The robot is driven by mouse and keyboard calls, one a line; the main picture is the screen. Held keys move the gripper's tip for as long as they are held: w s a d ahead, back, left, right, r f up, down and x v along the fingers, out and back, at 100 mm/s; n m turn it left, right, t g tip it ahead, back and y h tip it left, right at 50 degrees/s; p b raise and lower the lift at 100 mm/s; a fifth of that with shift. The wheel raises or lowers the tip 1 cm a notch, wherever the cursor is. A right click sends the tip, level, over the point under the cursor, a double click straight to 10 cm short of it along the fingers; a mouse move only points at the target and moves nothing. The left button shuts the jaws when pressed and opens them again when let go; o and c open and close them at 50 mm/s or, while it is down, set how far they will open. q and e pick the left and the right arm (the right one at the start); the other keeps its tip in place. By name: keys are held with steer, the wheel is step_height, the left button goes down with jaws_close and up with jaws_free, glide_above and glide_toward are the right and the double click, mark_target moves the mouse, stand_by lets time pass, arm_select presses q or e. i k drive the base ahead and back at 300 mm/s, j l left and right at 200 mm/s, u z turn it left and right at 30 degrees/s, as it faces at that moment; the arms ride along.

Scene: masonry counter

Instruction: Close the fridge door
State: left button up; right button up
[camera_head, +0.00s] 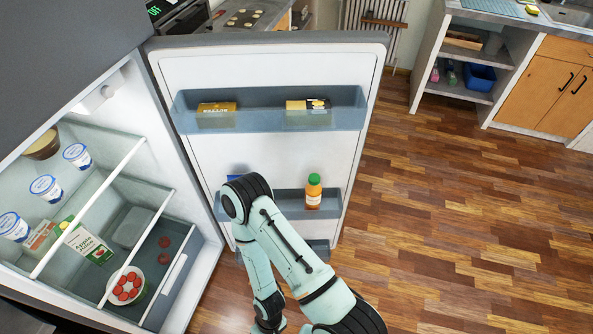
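The fridge door (265,160) stands wide open in the head view, its inner side with the shelf bins facing me. It joins the fridge body (195,240) along its left side, and its free edge (366,110) is at the right. One of my arms, seemingly the right, comes in from the bottom and bends in front of the lower part of the door. It hides part of the lower bins; I cannot tell whether it touches the door. No gripper fingers show in the frame, and my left arm is not seen.
The upper door bin (265,122) holds small packages, and a juice bottle (313,191) stands in the lower one. Inside the fridge are yogurt cups (46,188), a juice carton (88,243) and a bowl (124,287). Wooden floor (460,220) is clear to the right.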

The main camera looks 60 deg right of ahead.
mark_target(258, 72)
steer(key=k+l+u, duration=0.5)
steer(key=k+l, duration=0.9)
steer(key=k+l+u, duration=0.1)
steer(key=l, duration=0.25)
steer(key=k+l+u, duration=0.1)
steer(key=k+l, duration=0.15)
steer(key=k+l+u, duration=0.1)
steer(key=l, duration=0.35)
steer(key=k+l+u, duration=0.1)
steer(key=l, duration=0.25)
steer(key=k+l+u, duration=0.1)
steer(key=l, duration=0.25)
steer(key=k+l, duration=0.15)
steer(key=l, duration=0.15)
steer(key=l+u, duration=0.35)
steer(key=l, duration=1.4)
steer(key=k, duration=0.4)
steer(key=i+l+z, duration=0.2)
steer(key=i+l, duration=0.3)
steer(key=l, duration=0.1)
